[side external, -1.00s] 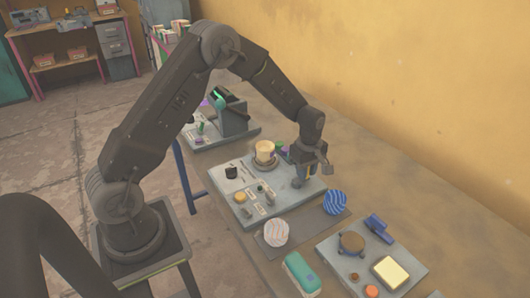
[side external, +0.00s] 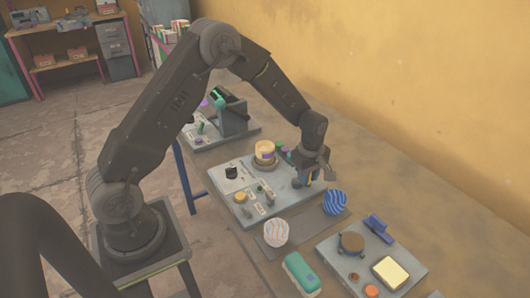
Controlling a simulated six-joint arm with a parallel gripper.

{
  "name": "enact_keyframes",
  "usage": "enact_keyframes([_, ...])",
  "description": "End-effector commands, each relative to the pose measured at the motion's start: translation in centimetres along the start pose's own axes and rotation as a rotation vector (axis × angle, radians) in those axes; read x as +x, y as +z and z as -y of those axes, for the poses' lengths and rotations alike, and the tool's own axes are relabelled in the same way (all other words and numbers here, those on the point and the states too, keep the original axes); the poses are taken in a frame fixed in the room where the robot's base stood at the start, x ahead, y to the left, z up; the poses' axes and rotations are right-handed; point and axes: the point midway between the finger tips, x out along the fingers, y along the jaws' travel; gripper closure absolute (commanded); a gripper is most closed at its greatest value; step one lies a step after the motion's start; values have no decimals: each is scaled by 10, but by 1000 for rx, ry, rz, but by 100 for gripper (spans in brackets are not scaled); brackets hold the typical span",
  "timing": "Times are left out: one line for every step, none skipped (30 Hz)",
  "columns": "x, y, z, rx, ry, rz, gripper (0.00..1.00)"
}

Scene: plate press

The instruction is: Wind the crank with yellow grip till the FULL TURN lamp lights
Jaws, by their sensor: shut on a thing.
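My gripper (side external: 313,177) is shut at the right end of the middle grey panel (side external: 222,187), low over its edge. What it holds is mostly hidden by the jaws; only a little of the crank's yellow grip seems to show there, and the crank arm cannot be made out. I cannot tell which mark on the panel is the FULL TURN lamp, nor whether it is lit.
The middle panel carries a cream cylinder (side external: 264,149), a yellow knob (side external: 240,197) and small levers. In front lie a striped ball (side external: 276,232), a blue striped ball (side external: 335,202) and a teal case (side external: 301,273). Another panel (side external: 412,266) stands at right.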

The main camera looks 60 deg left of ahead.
Motion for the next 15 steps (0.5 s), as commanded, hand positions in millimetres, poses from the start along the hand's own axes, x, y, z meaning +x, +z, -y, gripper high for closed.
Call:
enact_keyframes([5,0,7,2,-20,-2,90])
enact_keyframes([6,0,7,1,-20,-2,90])
enact_keyframes([6,0,7,1,-20,-2,90])
enact_keyframes([6,0,7,1,-20,-2,90])
enact_keyframes([6,0,7,1,-20,-2,90])
enact_keyframes([6,0,7,1,-20,-2,90])
enact_keyframes([6,0,7,0,-20,-2,90])
enact_keyframes([6,0,7,0,-19,-2,90])
enact_keyframes([6,0,7,0,-19,-2,90])
enact_keyframes([6,0,7,0,-19,-2,90])
enact_keyframes([6,0,8,0,-19,-2,90])
enact_keyframes([5,0,8,0,-19,-2,90])
enact_keyframes([5,0,9,0,-19,-2,90])
enact_keyframes([5,1,9,0,-18,-2,90])
enact_keyframes([5,1,10,0,-18,-2,90])
